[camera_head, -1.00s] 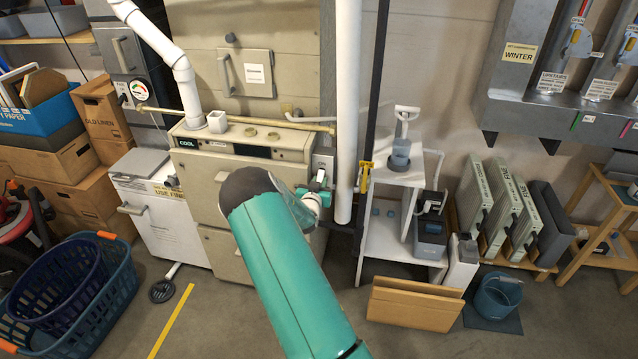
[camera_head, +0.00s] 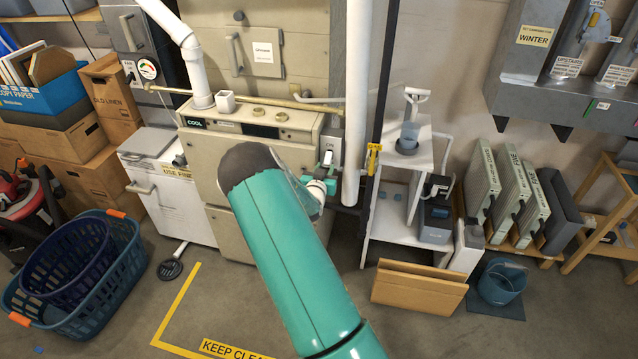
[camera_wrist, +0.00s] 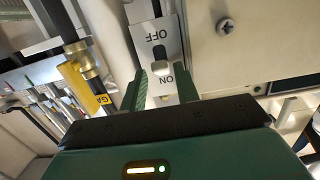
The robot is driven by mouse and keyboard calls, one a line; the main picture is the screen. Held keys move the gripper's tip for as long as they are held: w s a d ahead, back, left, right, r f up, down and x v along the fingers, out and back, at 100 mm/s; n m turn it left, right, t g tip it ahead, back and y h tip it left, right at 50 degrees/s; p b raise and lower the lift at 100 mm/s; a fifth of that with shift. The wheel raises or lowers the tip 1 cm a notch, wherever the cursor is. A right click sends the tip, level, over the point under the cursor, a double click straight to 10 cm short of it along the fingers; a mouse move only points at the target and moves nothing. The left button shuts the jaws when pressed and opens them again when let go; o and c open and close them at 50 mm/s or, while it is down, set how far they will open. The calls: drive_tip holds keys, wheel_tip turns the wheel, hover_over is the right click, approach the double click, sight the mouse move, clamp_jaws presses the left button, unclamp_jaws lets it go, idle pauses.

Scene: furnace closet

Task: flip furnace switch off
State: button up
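The furnace switch is a pale plate (camera_wrist: 153,35) with a small lever (camera_wrist: 159,54), on the right side of the beige furnace (camera_head: 250,120). In the wrist view OFF and ON stand upside down, with ON at the end nearer my gripper (camera_wrist: 163,86). The two green fingers are apart, one on each side of the plate's ON end, with nothing clearly held between them. In the head view the plate (camera_head: 329,145) shows ON at its top, and my gripper (camera_head: 328,174) is just below it. The plate's lower part is hidden by my arm.
A white vertical pipe (camera_head: 355,100) and a dark pipe with a yellow tag (camera_head: 374,158) run close right of the switch. A white shelf stand (camera_head: 400,225) is further right. Yellow-marked floor (camera_head: 185,310) lies clear in front.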

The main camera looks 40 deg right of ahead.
drive_tip(key=v, duration=1)
drive_tip(key=shift+a, duration=0.2)
drive_tip(key=s+a+r+n+y, duration=0.1)
drive_tip(key=a+r+n+y, duration=0.1)
drive_tip(key=a+r+y, duration=0.6)
drive_tip(key=s+a+r+n+y, duration=0.1)
drive_tip(key=a+r+n+y, duration=0.15)
drive_tip(key=a+r, duration=0.95)
drive_tip(key=s+a+r+n+g+y, duration=0.1)
drive_tip(key=s+a, duration=0.5)
drive_tip(key=s, duration=0.6)
drive_tip(key=s+a+r+n+g+y, duration=0.1)
drive_tip(key=s+a+r+n+g, duration=0.2)
drive_tip(key=s, duration=0.9)
drive_tip(key=a+r+n, duration=0.2)
drive_tip(key=a+r, duration=0.1)
drive_tip(key=shift+s+g, duration=0.2)
drive_tip(key=shift+g, duration=0.1)
drive_tip(key=shift+y, duration=0.25)
